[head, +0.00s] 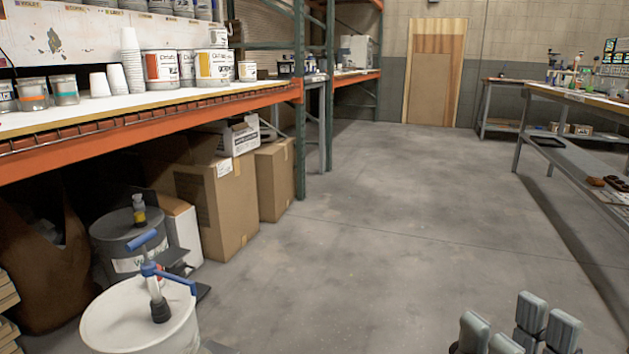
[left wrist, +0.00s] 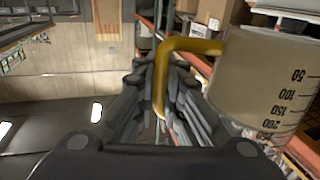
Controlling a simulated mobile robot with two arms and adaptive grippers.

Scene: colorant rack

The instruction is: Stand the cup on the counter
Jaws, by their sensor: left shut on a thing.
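The cup (left wrist: 265,85) is a beige, cloudy measuring cup with black volume marks and a yellow handle (left wrist: 185,47). It fills the right side of the left wrist view, its far right part cut off by the frame. My left gripper (left wrist: 165,105) is shut on the handle, with its fingers around it; the cup hangs beside the fingers. The left gripper and the held cup are outside the head view. My right gripper (head: 518,330) is at the lower right of the head view, fingers apart and empty, over the floor. A white counter-like shelf top (head: 130,102) runs along the left.
Paint cans (head: 162,68) and stacked white cups (head: 131,60) stand on the shelf top. Boxes (head: 225,200) and a white drum (head: 140,318) with a blue-handled pump are below. A workbench (head: 590,98) stands at right. The middle floor is clear.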

